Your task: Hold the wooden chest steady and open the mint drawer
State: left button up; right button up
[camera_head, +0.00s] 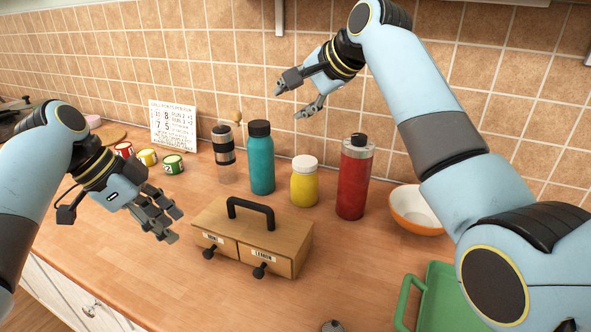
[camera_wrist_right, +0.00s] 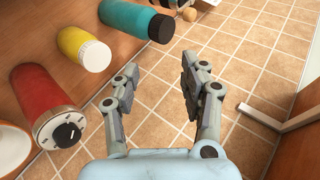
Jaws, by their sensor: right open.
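The wooden chest (camera_head: 290,229) stands on the counter in the middle of the head view, with a black handle on top. Its front has two drawers side by side with black knobs. The left drawer (camera_head: 222,247) has a small label that seems to read mint; the right one (camera_head: 262,263) is labelled lemon. Both look closed. My left gripper (camera_head: 176,226) is open and empty, left of the chest and apart from it. My right gripper (camera_head: 288,104) is open and empty, high above the bottles near the tiled wall; its spread fingers show in the right wrist view (camera_wrist_right: 160,90).
Behind the chest stand a clear shaker (camera_head: 225,160), a teal bottle (camera_head: 261,160), a yellow jar (camera_head: 304,182) and a red flask (camera_head: 354,182). An orange bowl (camera_head: 412,209) and a green tray (camera_head: 440,285) are to the right. Small tins (camera_head: 172,165) sit back left.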

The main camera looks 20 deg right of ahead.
jog(key=s+a+f+m+g, duration=0.2)
jog(key=s+f+m+g, duration=0.1)
jog(key=s+f+m, duration=0.15)
jog(key=m+g, duration=0.4)
jog(key=m, duration=0.4)
send_near(251, 224)
jog(key=s+d+r, duration=0.3)
jog(key=d+r, duration=0.1)
jog(key=x, duration=1)
jog(key=shift+w+d+f, duration=0.1)
jog(key=shift+w+d, duration=0.05)
jog(key=shift+w, duration=0.05)
grip_shut()
